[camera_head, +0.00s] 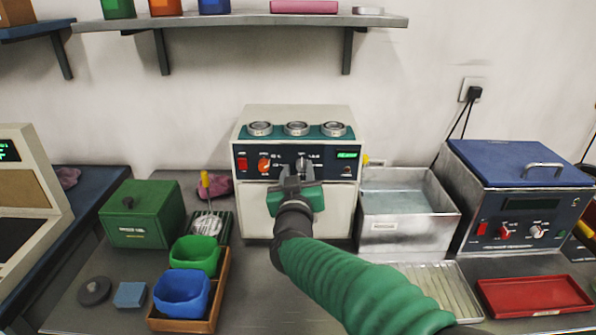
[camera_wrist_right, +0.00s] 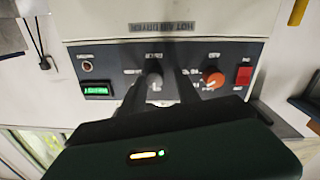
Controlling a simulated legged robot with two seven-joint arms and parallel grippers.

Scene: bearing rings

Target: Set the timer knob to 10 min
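The white machine (camera_head: 245,125) has a dark control panel with a grey knob (camera_head: 301,164) near its middle, which I take as the timer knob. My right gripper (camera_head: 298,171) is in front of this knob. In the right wrist view, where the panel shows upside down, the dark fingers (camera_wrist_right: 158,88) are apart, one on each side of the knob (camera_wrist_right: 154,78). I cannot tell whether they touch it. The dial marks are too blurred to read. A green lit display (camera_head: 347,155) is right of the knob. My left gripper is not in view.
On the panel, an orange knob (camera_head: 264,165) and a red switch (camera_head: 243,164) sit left of the grey knob. Metal rings (camera_head: 296,128) stand on top of the machine.

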